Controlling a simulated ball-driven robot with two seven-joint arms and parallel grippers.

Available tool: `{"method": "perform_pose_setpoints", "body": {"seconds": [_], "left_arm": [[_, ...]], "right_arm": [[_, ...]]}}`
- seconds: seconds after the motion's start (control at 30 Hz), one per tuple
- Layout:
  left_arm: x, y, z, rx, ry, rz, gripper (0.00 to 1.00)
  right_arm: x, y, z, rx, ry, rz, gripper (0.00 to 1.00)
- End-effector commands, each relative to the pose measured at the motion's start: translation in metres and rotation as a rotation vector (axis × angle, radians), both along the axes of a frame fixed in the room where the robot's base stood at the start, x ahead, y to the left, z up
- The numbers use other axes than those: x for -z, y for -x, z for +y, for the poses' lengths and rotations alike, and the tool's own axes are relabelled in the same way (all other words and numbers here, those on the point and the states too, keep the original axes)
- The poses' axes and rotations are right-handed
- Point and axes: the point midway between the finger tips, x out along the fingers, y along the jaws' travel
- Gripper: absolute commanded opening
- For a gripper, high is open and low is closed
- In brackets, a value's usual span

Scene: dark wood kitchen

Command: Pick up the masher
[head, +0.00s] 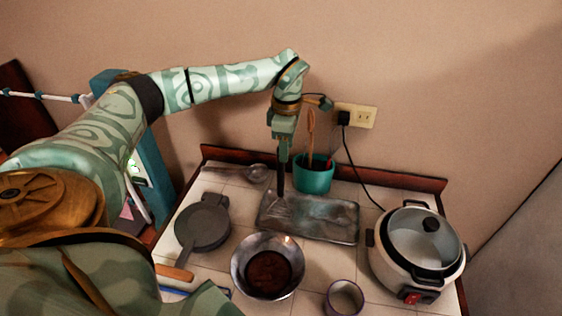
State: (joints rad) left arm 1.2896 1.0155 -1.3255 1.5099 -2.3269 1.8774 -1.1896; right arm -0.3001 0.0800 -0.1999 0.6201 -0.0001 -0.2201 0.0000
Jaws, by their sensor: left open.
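I cannot single out the masher with certainty. A teal pot (313,180) at the back of the counter holds upright utensils, among them a wooden one (311,130); their lower ends are hidden in the pot. A thin metal utensil with a rounded head (257,173) lies along the back edge, and I cannot tell whether it is the masher. My left gripper (281,180) points down just left of the teal pot, above the back left part of a metal tray (325,222). It is open, seen nearly edge-on, with nothing visible between its fingers.
A grey pan (203,226) lies at the left. A metal bowl with dark contents (242,268) and a purple-grey cup (344,298) stand in front. A rice cooker (382,257) fills the right side, its cord running to a wall socket (362,115). A raised wooden edge (400,182) lines the back.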

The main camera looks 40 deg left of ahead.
Motion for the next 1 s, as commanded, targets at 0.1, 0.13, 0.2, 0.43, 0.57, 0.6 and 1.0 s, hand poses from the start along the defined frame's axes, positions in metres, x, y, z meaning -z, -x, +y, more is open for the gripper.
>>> {"method": "perform_pose_setpoints", "body": {"seconds": [0.1,0.13,0.2,0.43,0.57,0.6,1.0], "left_arm": [[0.011,0.0,0.0,0.0,0.0,0.0,0.45],[0.012,0.0,0.0,0.0,0.0,0.0,0.45],[0.019,0.0,0.001,-0.001,0.0,0.002,0.45],[0.056,0.0,0.005,0.0,0.001,0.003,0.45],[0.064,0.0,0.006,0.0,0.0,0.0,0.45],[0.065,0.0,0.006,0.0,0.0,0.0,0.45],[0.064,0.0,0.006,0.0,0.0,0.0,0.0]], "right_arm": [[0.001,0.0,0.0,0.0,0.0,0.0,0.63],[0.001,0.0,0.0,0.0,0.0,0.0,0.63],[0.002,0.0,0.0,0.0,0.0,0.0,0.63],[0.004,0.0,0.0,0.0,-0.001,0.001,0.63],[0.005,0.0,0.0,0.0,-0.001,0.001,0.63],[0.005,0.0,0.001,0.0,-0.001,0.001,0.63],[0.004,0.0,0.001,0.001,-0.001,0.001,0.63]]}}
